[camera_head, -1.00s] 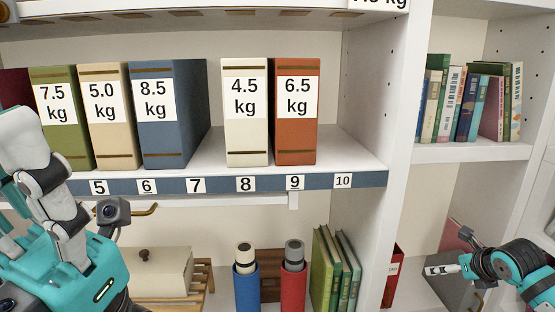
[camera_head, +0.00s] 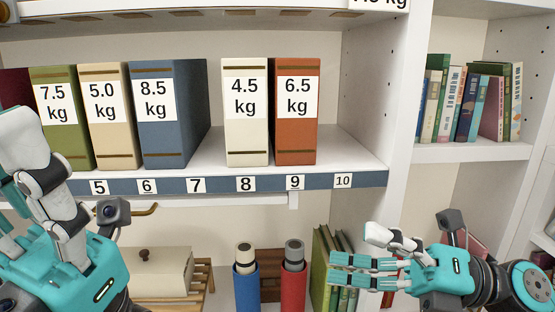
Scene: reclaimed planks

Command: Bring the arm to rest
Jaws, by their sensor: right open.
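My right gripper (camera_head: 350,257) is in the lower right of the head view. Its teal fingers point left and are spread from the white thumb, with nothing between them. It is open and empty, in front of the green books and the right part of the lower shelf. My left gripper (camera_head: 20,150) is at the left edge, with its teal palm low and its white jointed thumb pointing up. Its other fingers are mostly cut off by the frame edge, so its opening does not show.
The upper shelf (camera_head: 350,163) holds upright weight-labelled binders, including a white one (camera_head: 245,150) and an orange one (camera_head: 297,145). Below stand a blue tube (camera_head: 246,290), a red tube (camera_head: 293,290), green books (camera_head: 320,265) and a cream lidded box (camera_head: 160,270). Small books (camera_head: 465,105) fill the right shelf.

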